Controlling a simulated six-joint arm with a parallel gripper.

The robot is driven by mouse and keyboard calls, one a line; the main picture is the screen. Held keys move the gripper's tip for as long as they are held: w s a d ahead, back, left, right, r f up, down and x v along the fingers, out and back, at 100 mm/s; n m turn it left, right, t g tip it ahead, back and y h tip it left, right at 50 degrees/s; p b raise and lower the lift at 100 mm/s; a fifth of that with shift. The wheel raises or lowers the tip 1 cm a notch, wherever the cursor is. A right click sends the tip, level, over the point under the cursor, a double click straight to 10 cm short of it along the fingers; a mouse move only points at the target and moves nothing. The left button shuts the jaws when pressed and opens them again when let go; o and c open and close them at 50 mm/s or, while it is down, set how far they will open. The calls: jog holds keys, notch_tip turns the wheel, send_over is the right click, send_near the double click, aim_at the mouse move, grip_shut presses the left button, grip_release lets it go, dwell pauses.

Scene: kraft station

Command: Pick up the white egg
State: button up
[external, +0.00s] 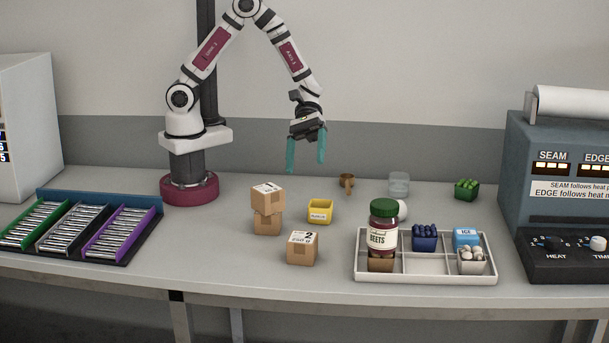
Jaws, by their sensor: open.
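A white rounded thing (403,211), which looks like the white egg, shows at the right edge of the beets jar (383,238). The jar hides its left part, so I cannot tell its full shape or whether it touches the tray (427,265). My gripper (305,164) has teal fingers pointing down. It is open and empty, above the far part of the table, to the left of the white thing and well apart from it.
The tray holds the jar, a blue container (425,240), an ice box (467,238) and a small bin of whitish lumps (472,262). Cartons (303,249), a yellow bin (320,212), a brown cup (347,182), a clear glass (399,184) and a green bin (466,190) stand around.

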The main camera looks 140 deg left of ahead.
jog(key=a+f+n+t+y, duration=0.2)
jog(key=a+n, duration=0.2)
jog(key=a, duration=0.1)
jog(key=a+f+n+t+y, duration=0.1)
jog(key=a+f+n, duration=0.2)
jog(key=a, duration=0.3)
jog(key=n+t+y, duration=0.2)
jog(key=n+y, duration=0.3)
jog(key=n, duration=0.2)
send_near(400, 211)
jog(key=x, duration=0.3)
jog(key=a+x, duration=0.1)
jog(key=x, duration=0.2)
jog(key=f+x, duration=0.1)
jog(key=x, duration=0.2)
jog(key=shift+s+a+f, duration=0.15)
jog(key=shift+s, duration=0.1)
jog(key=c, duration=1.1)
